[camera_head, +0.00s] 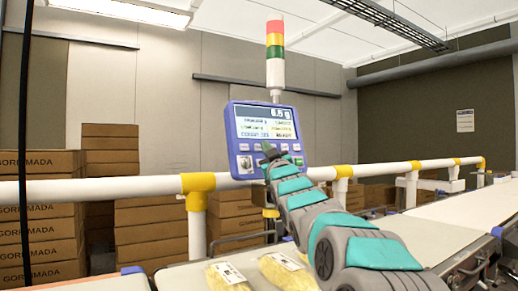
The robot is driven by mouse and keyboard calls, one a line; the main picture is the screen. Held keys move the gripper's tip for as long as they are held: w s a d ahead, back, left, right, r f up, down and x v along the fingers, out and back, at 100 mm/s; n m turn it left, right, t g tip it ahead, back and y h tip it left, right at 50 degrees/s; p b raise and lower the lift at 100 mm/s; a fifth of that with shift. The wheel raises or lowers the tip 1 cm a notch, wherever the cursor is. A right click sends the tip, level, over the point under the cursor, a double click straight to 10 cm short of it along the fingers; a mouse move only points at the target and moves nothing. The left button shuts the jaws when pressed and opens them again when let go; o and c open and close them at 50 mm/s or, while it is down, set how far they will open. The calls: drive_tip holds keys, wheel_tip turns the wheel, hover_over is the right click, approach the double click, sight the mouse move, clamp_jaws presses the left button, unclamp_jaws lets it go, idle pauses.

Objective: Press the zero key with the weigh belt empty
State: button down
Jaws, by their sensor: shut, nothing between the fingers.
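A blue-framed display unit (262,112) stands on a post behind the belts, with a lit screen and a row of keys under it. The screen's figures and key labels are too small to read surely. My gripper (267,153) is shut and empty at the key row, in front of the panel's lower middle. It hides part of that row; I cannot tell whether it touches a key. Two clear packs with yellow contents and white labels, a left pack (228,275) and a right pack (286,272), lie on the light belt (186,278) below. I cannot tell whether this belt is the weigh belt.
A white rail (105,189) with yellow joints runs behind the belts. A red, yellow and green light tower (275,50) rises above the display. Brown cartons (40,225) are stacked behind the rail at left. Another pale belt (470,208) extends at right. My arm covers part of the belt.

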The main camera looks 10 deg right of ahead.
drive_tip(key=shift+w+a, duration=0.1)
drive_tip(key=shift+w, duration=0.05)
idle(0.5)
drive_tip(key=shift+w+a+f, duration=0.1)
drive_tip(key=shift+w+f, duration=0.05)
drive_tip(key=shift+w, duration=0.1)
drive_tip(key=shift+w+a+f, duration=0.1)
drive_tip(key=shift+w, duration=0.25)
idle(0.8)
drive_tip(key=shift+s, duration=0.15)
drive_tip(key=shift+s+d+r, duration=0.2)
drive_tip(key=shift+s+d, duration=0.1)
drive_tip(key=shift+s, duration=0.3)
drive_tip(key=shift+s+d+r+p, duration=0.1)
drive_tip(key=shift+s+d+r, duration=0.2)
drive_tip(key=shift+s, duration=0.45)
drive_tip(key=shift+s+d+r+p, duration=0.15)
drive_tip(key=shift+s+d, duration=0.15)
drive_tip(key=shift+s, duration=0.4)
drive_tip(key=shift+s+d+r+p, duration=0.1)
drive_tip(key=shift+s+d+r, duration=0.2)
drive_tip(key=shift+s, duration=0.45)
